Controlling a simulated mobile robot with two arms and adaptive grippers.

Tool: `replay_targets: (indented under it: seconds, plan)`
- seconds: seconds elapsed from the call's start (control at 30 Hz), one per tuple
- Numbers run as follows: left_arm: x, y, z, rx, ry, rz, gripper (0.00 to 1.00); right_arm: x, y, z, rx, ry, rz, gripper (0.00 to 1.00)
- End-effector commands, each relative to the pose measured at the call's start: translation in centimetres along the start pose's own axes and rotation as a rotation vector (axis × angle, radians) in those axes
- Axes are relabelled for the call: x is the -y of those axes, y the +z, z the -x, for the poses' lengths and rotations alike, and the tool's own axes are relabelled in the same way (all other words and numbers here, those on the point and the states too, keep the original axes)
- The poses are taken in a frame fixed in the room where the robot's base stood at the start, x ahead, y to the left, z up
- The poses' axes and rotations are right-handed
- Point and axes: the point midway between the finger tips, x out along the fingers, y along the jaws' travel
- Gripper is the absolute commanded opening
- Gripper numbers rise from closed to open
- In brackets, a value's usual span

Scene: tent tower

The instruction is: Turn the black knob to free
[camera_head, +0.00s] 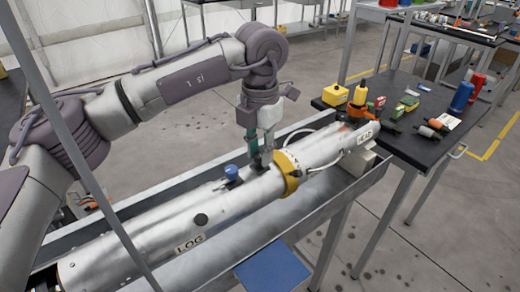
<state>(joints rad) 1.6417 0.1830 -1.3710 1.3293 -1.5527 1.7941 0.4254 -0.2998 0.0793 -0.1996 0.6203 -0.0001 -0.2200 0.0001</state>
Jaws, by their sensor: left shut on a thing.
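A long silver cylinder (150,243) lies in a grey metal trough, with a LOG label (190,243) and a HEAD label (365,135). My left arm reaches in from the left, and its gripper (260,160) points down onto the top of the cylinder, just left of a yellow band (289,175). The gripper is shut on what appears to be the black knob, which its fingers mostly hide. The knob's turn position cannot be read. A blue knob (231,172) stands on the cylinder to the left of the gripper. My right gripper is not in view.
A round dark spot (201,219) is on the cylinder's side. A thin grey post crosses the left.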

Motion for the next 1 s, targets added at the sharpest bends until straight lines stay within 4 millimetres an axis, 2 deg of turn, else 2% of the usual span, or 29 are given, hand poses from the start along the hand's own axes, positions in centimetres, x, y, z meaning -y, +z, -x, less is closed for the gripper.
replay_targets:
  seconds: [0.17, 0.2, 0.3, 0.33, 0.67, 0.77, 1.0]
  plan:
    - [-0.1, 0.0, 0.1, 0.002, 0.001, 0.001, 0.0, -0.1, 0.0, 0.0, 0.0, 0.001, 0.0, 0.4]
    - [0.0, 0.0, 0.1, 0.002, 0.001, 0.001, 0.34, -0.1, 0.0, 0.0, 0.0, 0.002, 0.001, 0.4]
    - [0.0, 0.0, 0.1, 0.002, 0.001, 0.001, 0.51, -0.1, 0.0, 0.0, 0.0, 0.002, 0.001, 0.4]
    - [0.0, 0.0, 0.1, 0.001, 0.001, 0.0, 0.53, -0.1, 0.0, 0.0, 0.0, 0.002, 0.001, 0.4]
    - [0.0, 0.0, 0.3, 0.001, 0.001, 0.0, 0.53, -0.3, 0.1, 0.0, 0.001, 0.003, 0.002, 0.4]
    - [0.0, 0.1, 1.4, 0.002, 0.002, 0.0, 0.53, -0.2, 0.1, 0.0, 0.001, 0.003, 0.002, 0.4]
    - [0.0, 0.1, 6.4, 0.004, 0.002, 0.0, 0.53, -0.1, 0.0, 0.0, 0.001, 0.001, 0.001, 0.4]
